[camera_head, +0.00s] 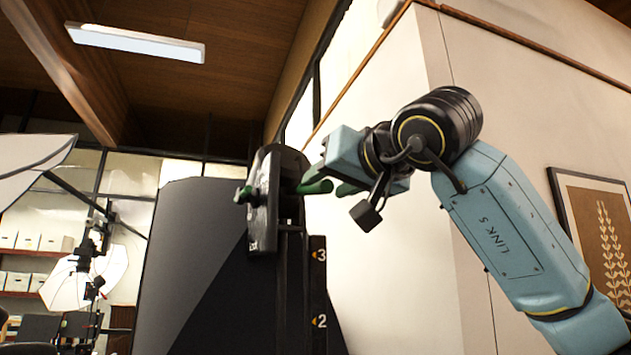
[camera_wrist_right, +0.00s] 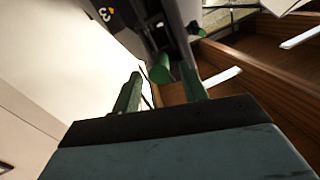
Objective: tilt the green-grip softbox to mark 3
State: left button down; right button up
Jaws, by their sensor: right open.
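The large dark softbox (camera_head: 215,265) stands in the middle of the head view, with a dark housing (camera_head: 266,200) at its top right. A green grip (camera_head: 316,187) sticks out from the housing to the right. It shows nearly end-on in the right wrist view (camera_wrist_right: 160,68). My right gripper (camera_head: 332,180) is open at the grip's free end. In the wrist view the grip's end lies between the two green fingertips; contact cannot be told. The upright mark plate (camera_head: 318,285) shows 3 above 2 below the grip. My left gripper is not in view.
A pale wall fills the right, with a framed picture (camera_head: 600,235). A white umbrella-like light (camera_head: 30,160) and a smaller white one (camera_head: 88,278) stand on the left. Boxes (camera_head: 28,241) sit on shelves behind. A small green knob (camera_head: 243,194) is on the housing's left.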

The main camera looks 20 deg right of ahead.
aim_at(316, 189)
jog(key=p+x, duration=0.1)
jog(key=x, duration=0.3)
jog(key=shift+w+a, duration=0.1)
jog(key=shift+w, duration=0.3)
grip_shut()
